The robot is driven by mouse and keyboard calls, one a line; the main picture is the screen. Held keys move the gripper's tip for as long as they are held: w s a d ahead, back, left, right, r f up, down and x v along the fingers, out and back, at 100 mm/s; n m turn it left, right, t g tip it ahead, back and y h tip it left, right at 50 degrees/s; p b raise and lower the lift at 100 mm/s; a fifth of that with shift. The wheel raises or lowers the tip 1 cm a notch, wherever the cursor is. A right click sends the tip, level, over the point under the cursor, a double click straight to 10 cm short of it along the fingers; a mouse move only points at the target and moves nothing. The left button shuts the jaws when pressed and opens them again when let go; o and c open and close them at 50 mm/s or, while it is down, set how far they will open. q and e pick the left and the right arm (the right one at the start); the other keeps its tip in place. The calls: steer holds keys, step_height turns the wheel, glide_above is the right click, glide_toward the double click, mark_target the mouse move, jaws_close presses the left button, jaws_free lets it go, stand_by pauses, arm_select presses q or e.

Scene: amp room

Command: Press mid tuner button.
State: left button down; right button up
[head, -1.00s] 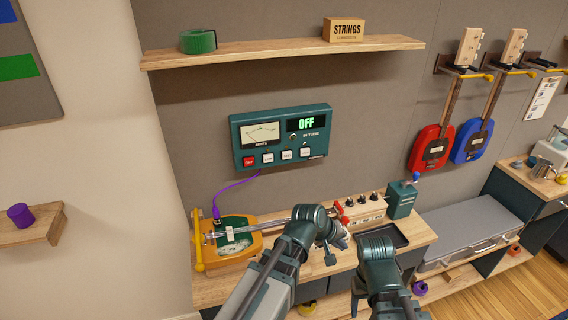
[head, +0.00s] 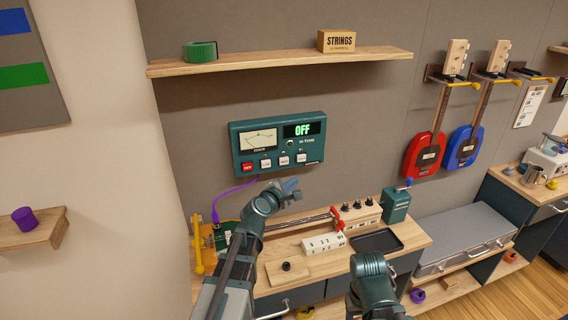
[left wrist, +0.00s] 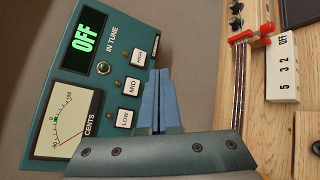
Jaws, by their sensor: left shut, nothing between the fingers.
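The tuner (head: 238,143) is a teal box on the wall with a dial, a display reading OFF, a red button and three white buttons. In the left wrist view, the mid button (left wrist: 127,87) is labelled MID and sits between LOW (left wrist: 124,118) and HIGH (left wrist: 138,57). It also shows in the head view (head: 284,159). My left gripper (head: 292,184) is shut and empty, just below the tuner's button row. In the left wrist view its blue fingertips (left wrist: 159,72) appear to the right of the MID button; contact is not visible.
A wooden bench (head: 410,232) below holds a stringed instrument, a white number block (head: 323,244) and a black tray (head: 376,241). A purple cable (head: 233,190) hangs from the tuner. A shelf (head: 280,58) is above. Red and blue guitars hang at right.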

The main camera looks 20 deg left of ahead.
mark_target(288, 163)
arm_select(q)
steer(key=shift+w, duration=0.1)
steer(key=w+a, duration=0.5)
steer(key=w, duration=0.2)
stand_by(0.4)
steer(key=shift+w, duration=0.1)
stand_by(1.9)
steer(key=shift+w+a, duration=0.2)
steer(key=shift+w, duration=0.1)
steer(key=shift+w+a, duration=0.2)
steer(key=shift+w, duration=0.15)
stand_by(0.7)
steer(key=shift+s, duration=0.15)
steer(key=shift+s+d, duration=0.5)
steer(key=shift+s, duration=0.1)
stand_by(0.4)
